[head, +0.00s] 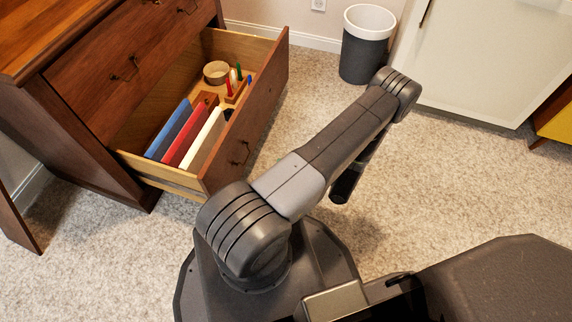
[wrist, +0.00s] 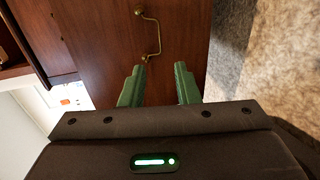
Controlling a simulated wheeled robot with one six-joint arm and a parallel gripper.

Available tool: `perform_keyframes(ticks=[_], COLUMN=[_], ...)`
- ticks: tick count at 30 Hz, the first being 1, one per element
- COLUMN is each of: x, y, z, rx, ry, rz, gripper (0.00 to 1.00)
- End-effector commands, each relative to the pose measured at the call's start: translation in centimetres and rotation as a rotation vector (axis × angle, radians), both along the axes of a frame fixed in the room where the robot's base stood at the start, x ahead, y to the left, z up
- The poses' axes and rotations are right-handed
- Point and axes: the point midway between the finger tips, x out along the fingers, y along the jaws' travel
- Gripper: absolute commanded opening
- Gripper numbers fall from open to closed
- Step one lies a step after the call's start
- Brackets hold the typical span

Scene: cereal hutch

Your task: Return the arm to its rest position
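My arm (head: 345,135) is bent over my base in the head view, with its elbow up near the grey bin and its lower part folded back underneath. The gripper itself is hidden there behind the arm. In the wrist view my gripper (wrist: 160,84) shows two green fingers standing apart with nothing between them. Beyond the fingertips is a brown wooden front with a brass handle (wrist: 153,37). The fingers appear apart from the handle.
An open drawer (head: 268,107) of the wooden dresser (head: 85,75) holds blue, red and white upright items, a round bowl (head: 216,72) and coloured sticks. A grey bin (head: 364,55) and a white cabinet (head: 485,60) stand behind. Carpet (head: 480,175) at the right is clear.

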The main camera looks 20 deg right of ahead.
Motion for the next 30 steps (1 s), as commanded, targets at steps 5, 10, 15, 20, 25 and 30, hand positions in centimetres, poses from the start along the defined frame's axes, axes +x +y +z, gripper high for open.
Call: perform_keyframes(ticks=[5, 10, 15, 20, 25, 30], x=[0.0, 0.0, 0.1, 0.6, 1.8, 3.2], y=[0.0, 0.0, 0.1, 0.8, 2.6, 4.5], z=[0.0, 0.0, 0.0, -0.3, -0.8, -1.2], rx=[0.0, 0.0, 0.0, 0.001, 0.002, 0.002], ry=[0.0, 0.0, 0.0, 0.0, 0.001, 0.001], rz=[0.0, 0.0, 0.0, 0.002, 0.005, 0.005], gripper=[0.29, 0.29, 0.29, 0.29, 0.29, 0.29])
